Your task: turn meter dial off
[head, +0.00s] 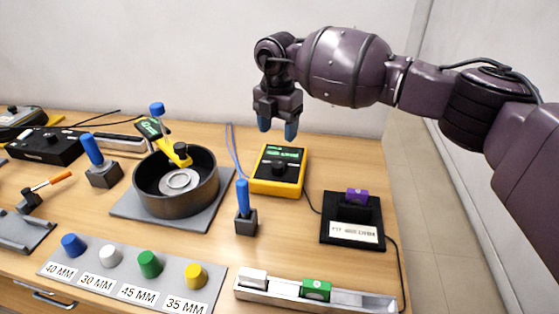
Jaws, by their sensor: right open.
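A yellow meter (277,184) with a black face lies on the table, right of the middle. Its small green display (284,153) is lit, and its dark round dial (278,167) sits below the display. The dial's exact setting is too small to read. My right gripper (278,127) points down above the meter's far edge, in front of the back wall. Its two blue-tipped fingers are apart with nothing between them. It appears clear of the meter. My left gripper is not in view.
A blue-handled tool in a dark block (246,221) stands left of the meter. A black pad with a purple block (357,196) lies to the right. A dark round pot (176,199) stands further left. A metal tray (340,299) lies in front.

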